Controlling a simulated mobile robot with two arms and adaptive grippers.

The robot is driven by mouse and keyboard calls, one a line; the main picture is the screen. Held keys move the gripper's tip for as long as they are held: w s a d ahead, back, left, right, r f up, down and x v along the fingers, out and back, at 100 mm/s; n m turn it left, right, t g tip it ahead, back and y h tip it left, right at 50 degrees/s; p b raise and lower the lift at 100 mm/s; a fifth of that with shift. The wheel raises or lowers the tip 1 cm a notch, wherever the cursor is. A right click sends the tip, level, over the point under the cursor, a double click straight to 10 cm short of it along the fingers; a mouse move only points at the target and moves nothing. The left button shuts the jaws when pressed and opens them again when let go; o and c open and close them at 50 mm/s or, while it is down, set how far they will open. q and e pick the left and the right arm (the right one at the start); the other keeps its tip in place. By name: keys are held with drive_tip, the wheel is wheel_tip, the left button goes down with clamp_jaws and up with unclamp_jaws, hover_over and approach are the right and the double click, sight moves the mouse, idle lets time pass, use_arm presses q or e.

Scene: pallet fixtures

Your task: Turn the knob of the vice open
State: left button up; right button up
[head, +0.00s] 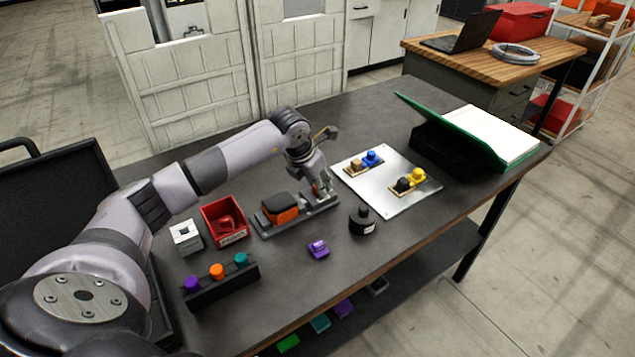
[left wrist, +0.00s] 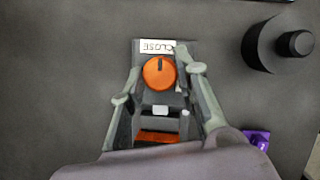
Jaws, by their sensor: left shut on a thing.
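The vice (head: 268,231) is a dark grey fixture on the table with an orange and black block (head: 282,210) in it. In the left wrist view the round orange knob (left wrist: 158,76) sits at the vice's far end. A dark mark on it points up toward a white "CLOSE" label (left wrist: 157,47), which reads upside down. My left gripper (head: 323,187) reaches down over that end, its fingers on either side of the knob and shut on it. In the head view the gripper hides the knob. My right gripper is in neither view.
A red bin (head: 222,222), a grey block (head: 186,237) and a rack of coloured pegs (head: 221,286) stand left. A metal plate (head: 390,205) with connectors lies right.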

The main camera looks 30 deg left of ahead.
use_arm(q)
drive_tip(key=shift+a+m+b, duration=0.1)
drive_tip(key=shift+m+b, duration=0.3)
drive_tip(key=shift+f+m+h+b, duration=0.1)
drive_tip(key=shift+m+h+b, duration=0.4)
drive_tip(key=shift+m+b, duration=0.5)
drive_tip(key=m+b, duration=0.1)
drive_tip(key=m, duration=0.1)
drive_tip(key=m+g+h+b, duration=0.1)
drive_tip(key=m, duration=0.1)
drive_tip(key=shift+w+a+h+b, duration=0.15)
drive_tip(key=shift+w+h+b, duration=0.05)
drive_tip(key=shift+h+b, duration=0.1)
drive_tip(key=m+g+b, duration=0.1)
drive_tip(key=m, duration=0.2)
drive_tip(key=m+h+b, duration=0.1)
drive_tip(key=m, duration=0.2)
drive_tip(key=shift+w+r+g, duration=0.1)
drive_tip(key=shift+r+g, duration=0.1)
drive_tip(key=shift+g, duration=0.2)
drive_tip(key=m+g+b, duration=0.1)
drive_tip(key=m, duration=0.1)
drive_tip(key=m+g, duration=0.1)
drive_tip(key=m, duration=0.2)
drive_tip(key=shift+w+b, duration=0.15)
drive_tip(key=shift+b, duration=0.2)
drive_tip(key=o, duration=1.2)
drive_tip(key=shift+c, duration=0.2)
